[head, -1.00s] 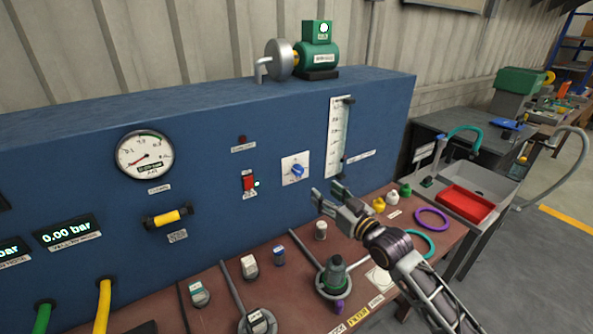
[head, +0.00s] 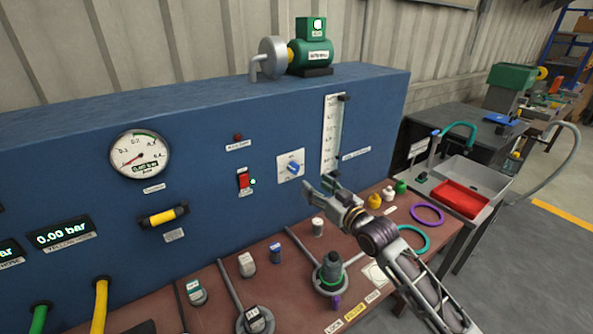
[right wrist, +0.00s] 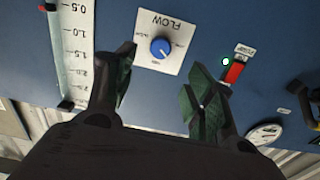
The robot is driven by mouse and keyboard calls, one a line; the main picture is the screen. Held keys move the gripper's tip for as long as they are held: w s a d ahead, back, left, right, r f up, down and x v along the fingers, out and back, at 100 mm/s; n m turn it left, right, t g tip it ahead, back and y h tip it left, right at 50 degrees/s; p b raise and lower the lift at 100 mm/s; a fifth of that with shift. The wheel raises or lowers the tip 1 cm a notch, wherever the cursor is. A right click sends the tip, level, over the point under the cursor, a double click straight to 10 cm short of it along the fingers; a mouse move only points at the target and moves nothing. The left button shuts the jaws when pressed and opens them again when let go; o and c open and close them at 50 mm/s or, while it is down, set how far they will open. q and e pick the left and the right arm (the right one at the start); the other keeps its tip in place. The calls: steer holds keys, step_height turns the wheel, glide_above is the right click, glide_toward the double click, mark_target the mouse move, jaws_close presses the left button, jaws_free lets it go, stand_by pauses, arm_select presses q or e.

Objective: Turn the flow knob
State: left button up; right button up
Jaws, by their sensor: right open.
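The flow knob (head: 294,168) is a small blue knob on a white square plate on the blue panel, right of the red switch. In the right wrist view the knob (right wrist: 160,47) sits on its plate marked FLOW, ahead of the fingers and between them from side to side. My right gripper (head: 321,184) is open and empty, a little below and right of the knob in the head view, and apart from it. In the right wrist view its two dark green-padded fingers (right wrist: 160,88) are spread wide. My left gripper is not in view.
A vertical flow scale (head: 333,133) is right of the knob, and a red switch (head: 244,181) with a green light is left. A round gauge (head: 140,154) is further left. Below, the brown bench (head: 214,318) holds a green-topped fitting (head: 331,268), small blocks and rings.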

mark_target(296, 169)
steer(key=shift+p+x, duration=0.3)
steer(key=shift+x, duration=4.7)
steer(key=shift+w+a, duration=0.3)
steer(key=shift+w, duration=0.1)
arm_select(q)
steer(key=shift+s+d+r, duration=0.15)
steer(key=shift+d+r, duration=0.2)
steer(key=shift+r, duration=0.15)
arm_select(e)
steer(key=shift+w+a, duration=0.15)
steer(key=shift+c, duration=0.3)
